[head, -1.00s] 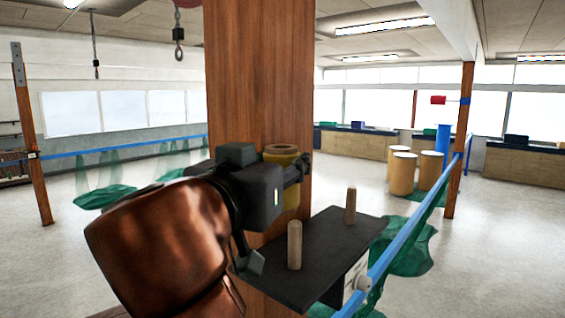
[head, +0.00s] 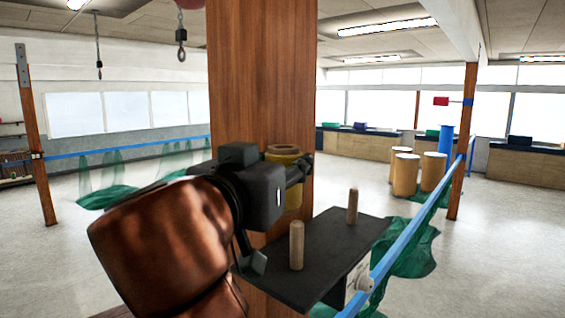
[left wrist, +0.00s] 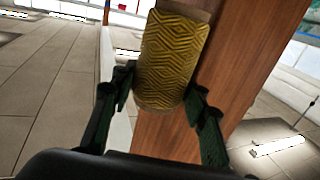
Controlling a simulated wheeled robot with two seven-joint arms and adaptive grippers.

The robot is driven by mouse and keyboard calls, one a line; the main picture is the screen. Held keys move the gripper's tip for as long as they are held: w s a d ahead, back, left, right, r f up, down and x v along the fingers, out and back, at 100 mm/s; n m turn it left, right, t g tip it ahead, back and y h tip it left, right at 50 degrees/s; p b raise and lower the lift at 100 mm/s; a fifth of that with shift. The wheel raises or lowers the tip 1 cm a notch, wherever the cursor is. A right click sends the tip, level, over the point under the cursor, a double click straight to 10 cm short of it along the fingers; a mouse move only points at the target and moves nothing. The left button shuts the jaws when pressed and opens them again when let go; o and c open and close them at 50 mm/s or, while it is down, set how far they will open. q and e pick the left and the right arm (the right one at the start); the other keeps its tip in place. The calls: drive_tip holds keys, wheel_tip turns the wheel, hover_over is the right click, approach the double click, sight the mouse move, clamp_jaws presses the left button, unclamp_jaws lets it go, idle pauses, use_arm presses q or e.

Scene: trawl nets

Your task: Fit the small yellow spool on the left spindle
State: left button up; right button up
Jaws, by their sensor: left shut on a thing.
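The small yellow spool (head: 284,151) is upright against the view of the wooden post, behind my left gripper (head: 296,176). In the left wrist view the spool (left wrist: 172,58) shows a dark zigzag pattern, and the two fingers of the left gripper (left wrist: 160,95) are shut on its sides. The left spindle (head: 297,245) is a bare wooden peg standing on a dark board (head: 325,254). The spool is higher in the picture than this peg and apart from it. My gripper hides part of the spool. My right gripper is not in view.
A second bare wooden peg (head: 353,206) stands farther right on the board. A thick wooden post (head: 262,75) rises behind the board. A blue rail (head: 415,236) with green netting (head: 412,258) runs along the right side.

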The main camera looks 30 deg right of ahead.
sight(296, 223)
use_arm(q)
drive_tip(key=shift+s+b, duration=0.3)
drive_tip(key=shift+s, duration=0.45)
drive_tip(key=shift+s+b, duration=0.5)
drive_tip(key=shift+s, duration=0.8)
drive_tip(key=shift+f+b, duration=0.95)
idle(0.4)
drive_tip(key=shift+f+b, duration=3)
drive_tip(key=shift+f, duration=0.15)
drive_tip(key=o, duration=1.3)
drive_tip(key=shift+o, duration=0.2)
